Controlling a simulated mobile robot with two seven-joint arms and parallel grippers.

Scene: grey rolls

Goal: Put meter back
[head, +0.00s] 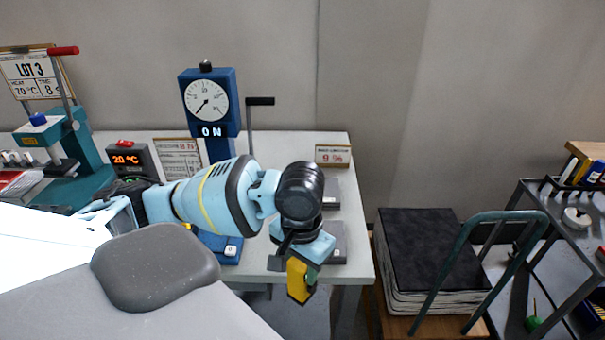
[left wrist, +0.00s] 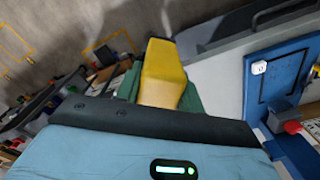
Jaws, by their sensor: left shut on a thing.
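A yellow, block-shaped thing with dark edges, seemingly the meter (head: 298,282), is held by my left gripper (head: 300,262). It hangs tilted just off the front right edge of the white table (head: 352,226). In the left wrist view the meter (left wrist: 164,76) shows as a plain yellow body between green finger parts (left wrist: 126,84); its face is not visible. The gripper is shut on it. My right gripper is in neither view.
A blue dial gauge (head: 208,100) stands behind my arm. A "9 %" sign (head: 332,155) and grey plates (head: 334,193) are on the table's right. A teal press (head: 84,150) stands left. A dark stack (head: 425,250) and a loaded cart (head: 520,262) are right.

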